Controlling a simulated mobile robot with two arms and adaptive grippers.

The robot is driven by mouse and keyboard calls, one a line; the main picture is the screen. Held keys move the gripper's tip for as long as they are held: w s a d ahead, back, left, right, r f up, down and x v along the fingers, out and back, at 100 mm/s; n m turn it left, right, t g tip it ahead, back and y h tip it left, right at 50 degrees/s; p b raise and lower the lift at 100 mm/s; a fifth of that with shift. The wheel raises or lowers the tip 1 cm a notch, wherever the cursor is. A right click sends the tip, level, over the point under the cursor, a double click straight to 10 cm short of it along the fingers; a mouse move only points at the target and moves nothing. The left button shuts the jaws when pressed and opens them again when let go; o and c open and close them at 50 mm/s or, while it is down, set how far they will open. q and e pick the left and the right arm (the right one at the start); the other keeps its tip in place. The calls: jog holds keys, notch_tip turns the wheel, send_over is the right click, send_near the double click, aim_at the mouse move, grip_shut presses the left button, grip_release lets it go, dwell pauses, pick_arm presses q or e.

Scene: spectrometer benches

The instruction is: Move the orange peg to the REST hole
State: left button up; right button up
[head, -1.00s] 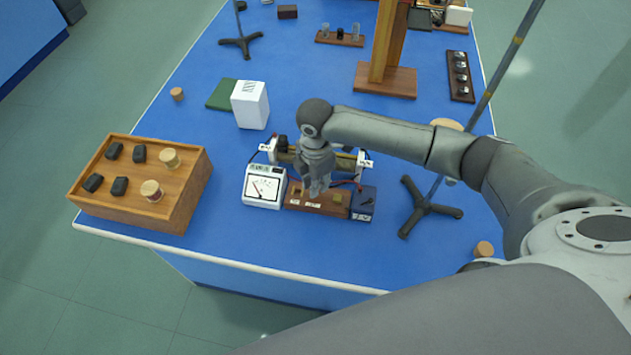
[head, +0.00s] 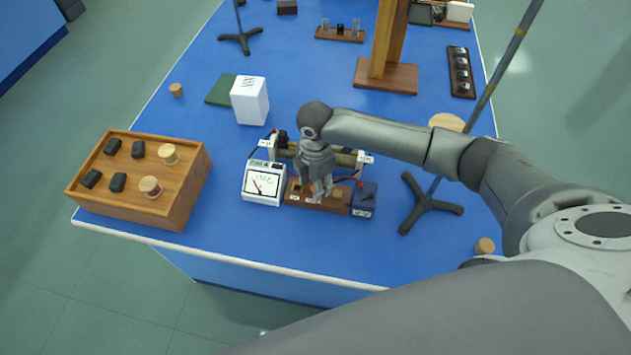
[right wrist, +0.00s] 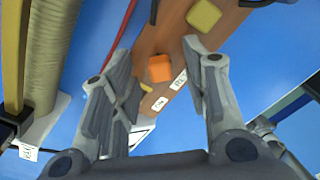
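The orange peg (right wrist: 160,68) stands in a brown wooden base (right wrist: 152,40), which also shows in the head view (head: 335,205). White labels (right wrist: 179,80) lie beside it, too small to read surely, so I cannot tell which hole is REST. My right gripper (right wrist: 158,52) is open, with one finger on each side of the peg in the wrist view; I see no contact. In the head view my right gripper (head: 320,188) is over the base and hides part of it. A yellow block (right wrist: 203,15) sits farther along the base. My left gripper is not in view.
A white meter (head: 264,183) stands left of the base and a dark blue box (head: 364,198) right of it. A coil (right wrist: 50,50) lies behind. A tripod stand (head: 430,205) is to the right, a wooden tray (head: 125,205) to the left. The front blue tabletop is clear.

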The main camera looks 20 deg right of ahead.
jog(key=shift+r, duration=0.15)
notch_tip(320, 180, up, 12)
dwell(0.5)
jog(key=shift+f, duration=0.2)
